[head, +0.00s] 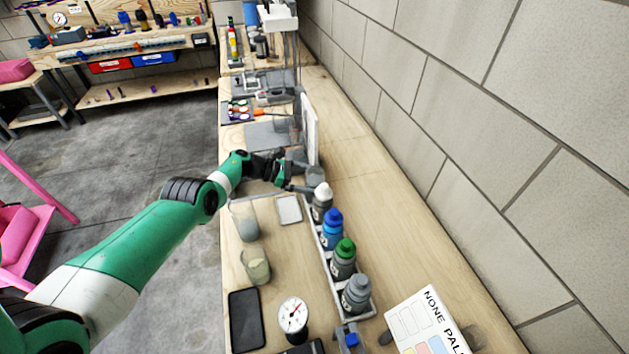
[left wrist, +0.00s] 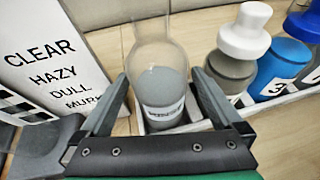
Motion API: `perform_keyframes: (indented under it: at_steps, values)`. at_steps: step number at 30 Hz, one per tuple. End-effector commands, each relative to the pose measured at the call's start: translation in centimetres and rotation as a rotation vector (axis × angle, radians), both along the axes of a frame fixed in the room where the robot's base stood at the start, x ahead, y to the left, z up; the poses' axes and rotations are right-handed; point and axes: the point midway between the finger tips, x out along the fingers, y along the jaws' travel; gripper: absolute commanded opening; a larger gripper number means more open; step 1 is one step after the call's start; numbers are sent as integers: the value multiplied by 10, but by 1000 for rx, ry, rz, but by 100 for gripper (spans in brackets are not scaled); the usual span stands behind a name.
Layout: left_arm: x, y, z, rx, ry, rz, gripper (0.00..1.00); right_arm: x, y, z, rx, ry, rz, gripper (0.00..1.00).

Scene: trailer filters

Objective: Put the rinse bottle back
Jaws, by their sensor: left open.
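A clear bottle (left wrist: 158,75) with grey contents and a white label, too small to read surely, stands upright between the fingers of my left gripper (left wrist: 168,95) in the left wrist view. The fingers are open, one on each side of it. Its base seems to sit in the end of the white rack (left wrist: 270,104), though the gripper hides part of it. In the head view my left gripper (head: 304,188) is at the far end of the rack (head: 318,243), beside the white-capped bottle (head: 321,203). My right gripper is not in view.
Blue-capped (head: 332,230), green-capped (head: 343,260) and grey-capped (head: 356,295) bottles stand in the rack. A board (left wrist: 45,60) reading CLEAR, HAZY, DULL stands close by. Two glass beakers (head: 257,268), a gauge (head: 292,314) and a black slab (head: 245,320) lie nearer. Bench right of the rack is mostly clear.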

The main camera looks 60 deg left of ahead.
Motion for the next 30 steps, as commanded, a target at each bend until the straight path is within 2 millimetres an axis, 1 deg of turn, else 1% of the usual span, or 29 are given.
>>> perform_keyframes:
  at_steps: [2,5,7,10,15,18,22,30]
  values:
    - [-2,1,8,0,0,1,100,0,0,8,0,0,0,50]
    - [-16,8,17,1,0,4,100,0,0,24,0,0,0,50]
    - [-30,13,25,-1,1,5,100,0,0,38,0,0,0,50]
    - [-52,22,35,0,0,4,100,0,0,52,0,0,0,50]
    - [-84,35,44,1,0,4,100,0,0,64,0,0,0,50]
    - [-96,40,48,1,0,3,100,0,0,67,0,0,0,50]
    - [-103,42,50,0,0,1,100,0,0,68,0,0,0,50]
    - [-103,42,49,0,0,0,100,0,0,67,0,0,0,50]
